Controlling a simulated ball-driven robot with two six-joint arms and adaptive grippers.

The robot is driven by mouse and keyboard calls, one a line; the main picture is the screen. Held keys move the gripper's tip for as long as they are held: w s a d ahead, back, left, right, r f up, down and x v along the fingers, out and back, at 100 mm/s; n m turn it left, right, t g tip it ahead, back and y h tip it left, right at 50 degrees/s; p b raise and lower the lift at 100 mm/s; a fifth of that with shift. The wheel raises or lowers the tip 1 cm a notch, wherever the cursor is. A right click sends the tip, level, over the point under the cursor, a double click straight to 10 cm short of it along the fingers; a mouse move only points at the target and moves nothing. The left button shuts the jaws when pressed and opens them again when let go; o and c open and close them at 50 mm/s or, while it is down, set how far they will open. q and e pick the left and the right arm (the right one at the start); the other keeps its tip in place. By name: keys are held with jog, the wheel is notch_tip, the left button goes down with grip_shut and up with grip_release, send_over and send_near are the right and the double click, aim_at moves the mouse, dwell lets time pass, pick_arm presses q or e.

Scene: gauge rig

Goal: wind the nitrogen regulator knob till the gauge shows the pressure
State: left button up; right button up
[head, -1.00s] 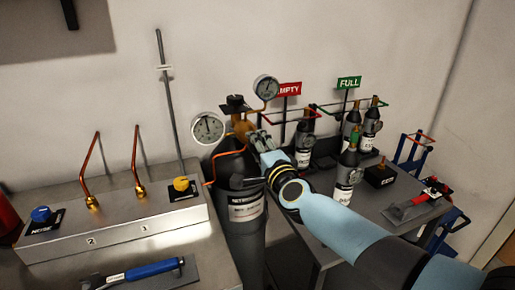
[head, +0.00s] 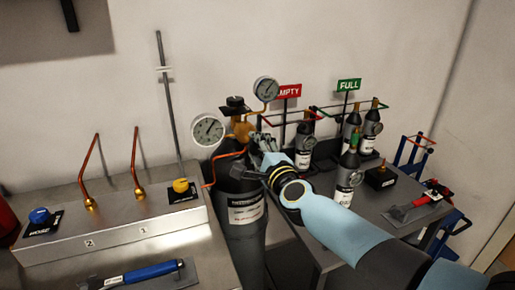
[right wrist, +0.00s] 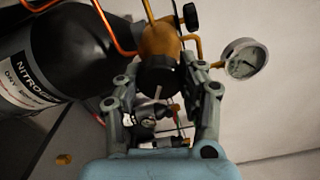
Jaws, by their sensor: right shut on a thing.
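The nitrogen cylinder (head: 243,200) is dark with a white label and stands upright at the middle of the head view. Its brass regulator (head: 241,130) carries two round gauges, a larger left gauge (head: 208,129) and a smaller upper gauge (head: 266,89). In the right wrist view one gauge (right wrist: 244,59) shows at the upper right. The black regulator knob (right wrist: 158,76) sits on the brass body there, between the fingers of my right gripper (right wrist: 162,83), which is shut on it. In the head view my right gripper (head: 262,143) hides the knob. My left gripper is not in view.
A metal panel (head: 110,232) with a blue knob (head: 40,216), a yellow knob (head: 182,187) and copper tubes stands to the left. Several small bottles (head: 346,175) stand on the right table behind my right arm, near red EMPTY (head: 288,91) and green FULL (head: 349,85) signs.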

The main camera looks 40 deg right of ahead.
jog(key=shift+f, duration=0.15)
jog(key=o, duration=1.2)
jog(key=shift+s, duration=0.15)
jog(key=v, duration=1.1)
jog(key=shift+s+a, duration=0.2)
jog(key=shift+s, duration=0.2)
